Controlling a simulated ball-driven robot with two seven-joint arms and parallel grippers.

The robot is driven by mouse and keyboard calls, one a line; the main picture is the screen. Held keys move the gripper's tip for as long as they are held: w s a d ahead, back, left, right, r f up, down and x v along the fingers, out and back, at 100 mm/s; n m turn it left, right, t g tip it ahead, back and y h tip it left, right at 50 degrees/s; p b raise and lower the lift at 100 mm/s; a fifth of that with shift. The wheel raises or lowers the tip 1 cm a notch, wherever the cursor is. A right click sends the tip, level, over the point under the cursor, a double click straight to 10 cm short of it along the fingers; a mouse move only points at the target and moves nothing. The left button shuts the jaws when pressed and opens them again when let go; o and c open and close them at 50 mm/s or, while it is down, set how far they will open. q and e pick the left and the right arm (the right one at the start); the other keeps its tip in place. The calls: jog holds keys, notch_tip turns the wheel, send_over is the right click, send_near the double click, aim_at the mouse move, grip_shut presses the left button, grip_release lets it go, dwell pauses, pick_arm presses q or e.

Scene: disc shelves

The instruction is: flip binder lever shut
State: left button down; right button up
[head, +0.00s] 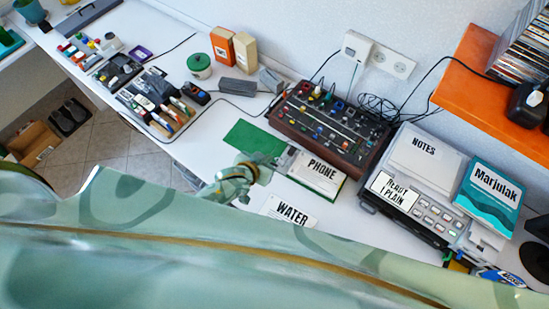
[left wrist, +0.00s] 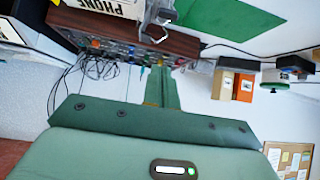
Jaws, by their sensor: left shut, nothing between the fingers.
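An open binder lies on the white table. Its green cover (head: 252,138) is at the left and a white sheet marked PHONE (head: 318,172) is at the right. In the left wrist view, the metal lever mechanism (left wrist: 157,20) shows between the PHONE sheet (left wrist: 112,8) and the green cover (left wrist: 228,18). My left gripper (head: 262,166) is shut and empty, just in front of the binder's middle. In the left wrist view its fingers (left wrist: 160,68) point toward the mechanism. My right gripper is not in view.
A mixer (head: 330,122) with cables stands behind the binder. A WATER card (head: 289,210) lies in front. A device with a NOTES pad (head: 425,158) is at the right. Small tools in a tray (head: 160,104) lie at the left. My own pale green body covers the foreground.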

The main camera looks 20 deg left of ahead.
aim_at(273, 163)
pick_arm(q)
jog(key=b+x, duration=0.2)
jog(key=x, duration=0.3)
jog(key=b+x, duration=0.3)
jog(key=x, duration=0.3)
jog(key=shift+s+f+b, duration=0.2)
jog(key=shift+s+b, duration=0.05)
jog(key=shift+b, duration=0.05)
jog(key=shift+s+a+f, duration=0.15)
jog(key=shift+s, duration=0.45)
jog(key=shift+s+a+f, duration=0.15)
jog(key=shift+s+a, duration=0.05)
jog(key=shift+s, duration=0.35)
jog(key=shift+s+a+f, duration=0.2)
jog(key=shift+s+f, duration=0.05)
jog(key=shift+s, duration=0.35)
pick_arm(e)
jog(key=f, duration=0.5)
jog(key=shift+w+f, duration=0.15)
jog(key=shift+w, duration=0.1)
